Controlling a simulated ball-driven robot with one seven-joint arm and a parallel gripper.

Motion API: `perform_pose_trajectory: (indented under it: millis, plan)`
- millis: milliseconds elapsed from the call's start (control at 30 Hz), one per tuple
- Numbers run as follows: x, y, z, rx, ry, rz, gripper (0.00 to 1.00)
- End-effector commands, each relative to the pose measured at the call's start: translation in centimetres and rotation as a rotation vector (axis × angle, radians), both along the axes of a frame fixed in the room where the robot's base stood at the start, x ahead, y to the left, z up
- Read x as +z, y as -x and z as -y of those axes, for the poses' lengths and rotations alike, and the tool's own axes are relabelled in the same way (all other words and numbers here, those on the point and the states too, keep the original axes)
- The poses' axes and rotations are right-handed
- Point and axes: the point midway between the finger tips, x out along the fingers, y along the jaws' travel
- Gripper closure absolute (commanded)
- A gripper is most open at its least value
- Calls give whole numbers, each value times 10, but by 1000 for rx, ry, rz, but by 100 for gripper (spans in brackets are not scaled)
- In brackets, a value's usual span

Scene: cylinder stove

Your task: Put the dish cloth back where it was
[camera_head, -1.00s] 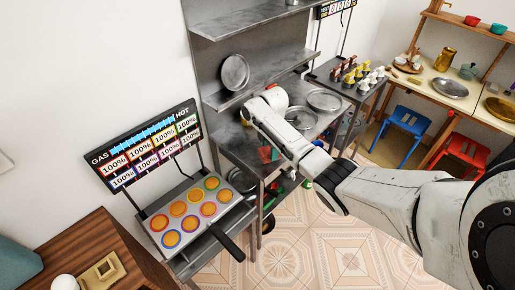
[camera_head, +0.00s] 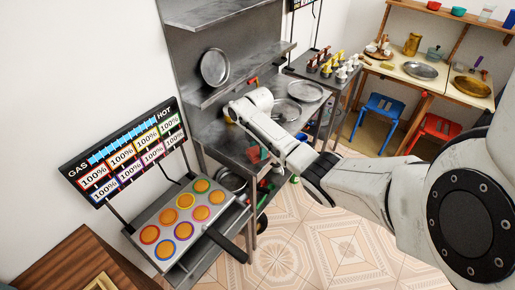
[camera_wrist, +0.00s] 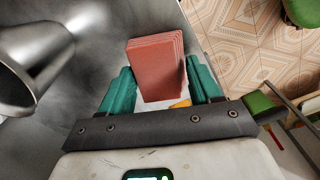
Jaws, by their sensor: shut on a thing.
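The dish cloth shows in the wrist view as a reddish-brown, folded stack of layers (camera_wrist: 156,68). It stands between the two green fingers of my gripper (camera_wrist: 160,78), which is shut on it. A grey metal surface lies behind and left of it in that view. In the head view, my white arm reaches over the metal counter (camera_head: 216,137). A small red patch (camera_head: 254,154) shows beside the arm, at the counter's front. My gripper is mostly hidden there by the arm.
A stove with round coloured burners (camera_head: 187,214) stands left of the counter. A metal plate (camera_head: 214,67) leans on the shelf, and pans (camera_head: 304,91) lie farther right. A rounded metal object (camera_wrist: 32,65) is close at left in the wrist view. Tiled floor (camera_head: 310,225) is open in front.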

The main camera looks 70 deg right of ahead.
Motion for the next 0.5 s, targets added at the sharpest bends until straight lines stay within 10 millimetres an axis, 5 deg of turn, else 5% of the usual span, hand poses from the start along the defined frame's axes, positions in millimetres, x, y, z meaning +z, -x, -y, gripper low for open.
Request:
perform_pose_trajectory:
  millis: [300,500]
  plan:
    - [-1,0,0,0,-1,-1,12]
    - [-1,0,0,0,0,0,12]
